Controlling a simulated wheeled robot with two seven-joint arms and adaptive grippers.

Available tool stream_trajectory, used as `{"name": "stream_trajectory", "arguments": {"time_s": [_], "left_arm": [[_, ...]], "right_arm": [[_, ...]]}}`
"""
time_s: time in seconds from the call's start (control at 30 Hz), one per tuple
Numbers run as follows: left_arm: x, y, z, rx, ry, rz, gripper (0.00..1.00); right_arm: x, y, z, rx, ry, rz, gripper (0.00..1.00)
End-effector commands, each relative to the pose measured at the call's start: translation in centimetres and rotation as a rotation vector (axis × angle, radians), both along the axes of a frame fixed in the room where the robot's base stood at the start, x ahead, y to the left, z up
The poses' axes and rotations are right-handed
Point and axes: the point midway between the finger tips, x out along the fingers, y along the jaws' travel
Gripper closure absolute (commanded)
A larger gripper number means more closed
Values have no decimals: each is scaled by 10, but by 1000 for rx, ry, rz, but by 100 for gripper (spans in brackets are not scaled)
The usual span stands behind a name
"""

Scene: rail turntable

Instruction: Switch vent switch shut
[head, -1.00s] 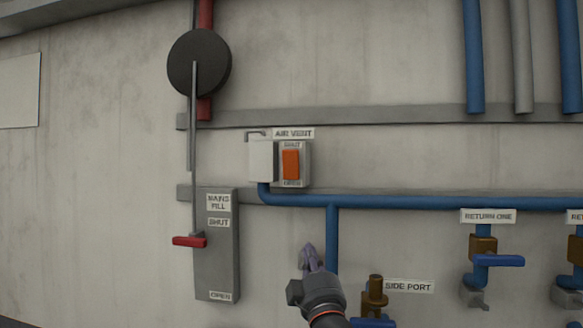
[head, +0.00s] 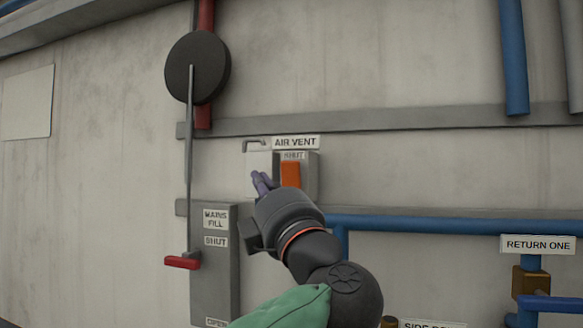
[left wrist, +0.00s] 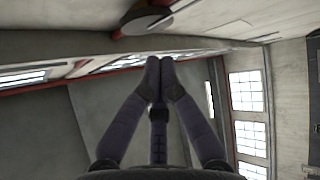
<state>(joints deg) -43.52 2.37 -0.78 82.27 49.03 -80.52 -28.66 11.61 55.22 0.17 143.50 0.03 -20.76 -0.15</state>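The orange vent switch (head: 291,174) sits on a grey plate under the "AIR VENT" label (head: 295,142). "SHUT" (head: 293,156) is printed above the rocker; the lower print is hidden behind my gripper. A pale box (head: 262,161) adjoins the plate on the left. My left gripper (head: 262,183) is in front of the lower part of this box, just left of the orange rocker. In the left wrist view its fingers (left wrist: 160,72) are together with nothing between them. I cannot tell whether it touches anything. My right gripper is not in view.
To the left, the mains fill lever with a red handle (head: 182,262) hangs by its grey plate (head: 213,285), below a black disc (head: 197,67). A blue pipe (head: 440,226) runs right along the wall. The "RETURN ONE" valve (head: 530,281) is at lower right.

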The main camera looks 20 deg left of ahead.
Motion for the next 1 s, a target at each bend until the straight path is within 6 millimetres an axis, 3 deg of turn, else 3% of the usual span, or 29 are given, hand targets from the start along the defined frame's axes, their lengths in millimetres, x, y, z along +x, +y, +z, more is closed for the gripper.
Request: {"name": "stream_trajectory", "arguments": {"time_s": [0.37, 0.73, 1.0], "left_arm": [[14, -1, 3, 5, 4, 1, 100], [59, 2, 13, 4, 6, 1, 100], [82, 3, 16, 3, 3, 0, 100]], "right_arm": [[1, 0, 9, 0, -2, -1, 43], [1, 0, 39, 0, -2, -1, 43], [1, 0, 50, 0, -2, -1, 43]]}}
